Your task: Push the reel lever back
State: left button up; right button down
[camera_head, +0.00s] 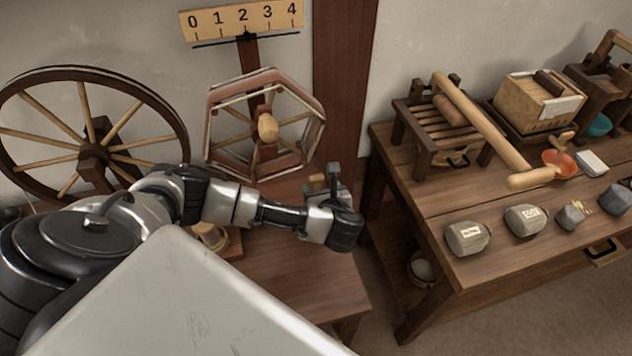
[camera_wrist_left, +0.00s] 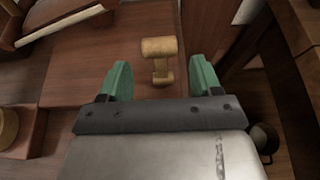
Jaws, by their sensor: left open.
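The hexagonal reel (camera_head: 220,98) stands upright at the back, with a pale wooden knob (camera_head: 267,127) at its hub. My left gripper (camera_head: 340,190) is to the right of the reel and lower, by the right part of the wooden table. In the left wrist view, its two green fingers (camera_wrist_left: 160,78) are apart with nothing gripped. A tan T-shaped wooden handle (camera_wrist_left: 160,47) shows between and beyond them, apart from both. It looks like the lever, but I cannot be sure. In the head view I cannot make it out behind my gripper. My right gripper is not in view.
A numbered board (camera_head: 243,18) with a pointer is above the reel. A big spoked wheel (camera_head: 96,158) stands at left. A second table (camera_head: 440,193) at right holds a press, a wooden box (camera_head: 540,100) and several grey stones (camera_head: 467,237). A dark post (camera_head: 343,90) rises between.

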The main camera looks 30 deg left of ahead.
aim_at(317, 184)
pick_arm(q)
jog(key=x, duration=0.4)
jog(key=shift+w+a+f, duration=0.2)
jog(key=shift+a, duration=0.05)
jog(key=c, duration=0.9)
jog(key=g+h+p, duration=0.1)
jog(key=p, duration=0.2)
jog(key=shift+w+a+r+p, duration=0.15)
jog(key=shift+r+p, duration=0.05)
jog(key=shift+p, duration=0.1)
jog(key=shift+f+h+p, duration=0.3)
jog(key=shift+p, duration=0.05)
jog(key=shift+f+g, duration=0.1)
jog(key=shift+g, duration=0.2)
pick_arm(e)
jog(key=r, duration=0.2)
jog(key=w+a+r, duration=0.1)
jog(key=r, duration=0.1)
pick_arm(q)
jog(key=o, duration=0.9)
jog(key=shift+a, duration=0.1)
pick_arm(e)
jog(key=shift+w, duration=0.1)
